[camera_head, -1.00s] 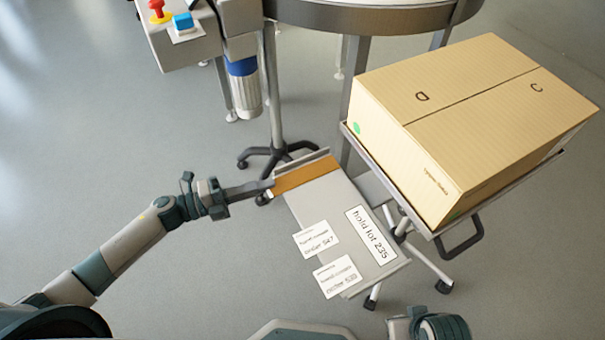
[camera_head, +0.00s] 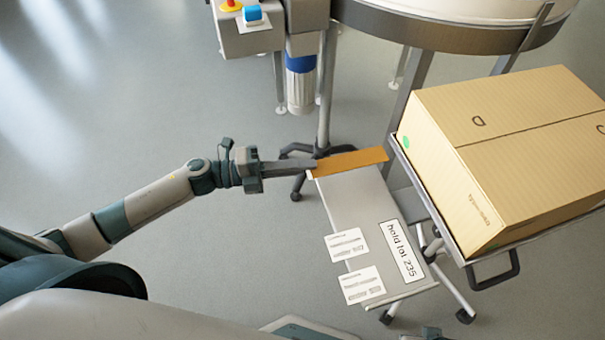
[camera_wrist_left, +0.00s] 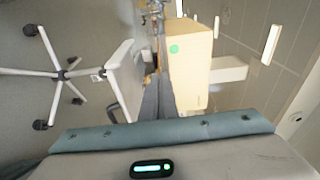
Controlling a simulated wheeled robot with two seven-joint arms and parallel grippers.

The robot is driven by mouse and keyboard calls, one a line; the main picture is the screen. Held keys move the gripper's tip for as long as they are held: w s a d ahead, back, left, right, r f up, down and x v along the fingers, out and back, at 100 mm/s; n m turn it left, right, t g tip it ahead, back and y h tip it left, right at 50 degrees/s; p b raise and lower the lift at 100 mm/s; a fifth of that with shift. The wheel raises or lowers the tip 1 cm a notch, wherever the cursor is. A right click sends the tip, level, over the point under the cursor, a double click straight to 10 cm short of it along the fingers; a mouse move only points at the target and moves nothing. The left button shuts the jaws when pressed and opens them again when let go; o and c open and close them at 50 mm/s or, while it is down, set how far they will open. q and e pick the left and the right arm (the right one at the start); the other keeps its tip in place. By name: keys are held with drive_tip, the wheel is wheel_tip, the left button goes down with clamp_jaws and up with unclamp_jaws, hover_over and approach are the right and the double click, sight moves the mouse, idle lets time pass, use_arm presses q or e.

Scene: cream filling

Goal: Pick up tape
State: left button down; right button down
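The tape shows as a flat orange-brown strip (camera_head: 350,162) at the far end of a small grey stand (camera_head: 350,205). My left gripper (camera_head: 314,169) reaches in from the left and is shut on the strip's left end. The strip covers the stand's far rim and looks raised a little; the exact gap is hard to tell. In the left wrist view the dark fingers (camera_wrist_left: 158,98) are close together, and the strip is mostly hidden. My right gripper is not in view.
Two white labels (camera_head: 347,244) and a "hold lot 235" sign (camera_head: 401,251) lie on the stand. A large cardboard box (camera_head: 510,150) sits on a cart to the right. A round-topped machine (camera_head: 450,28) stands behind. Floor at left is clear.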

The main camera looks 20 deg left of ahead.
use_arm(q)
drive_tip(key=shift+r, duration=1.2)
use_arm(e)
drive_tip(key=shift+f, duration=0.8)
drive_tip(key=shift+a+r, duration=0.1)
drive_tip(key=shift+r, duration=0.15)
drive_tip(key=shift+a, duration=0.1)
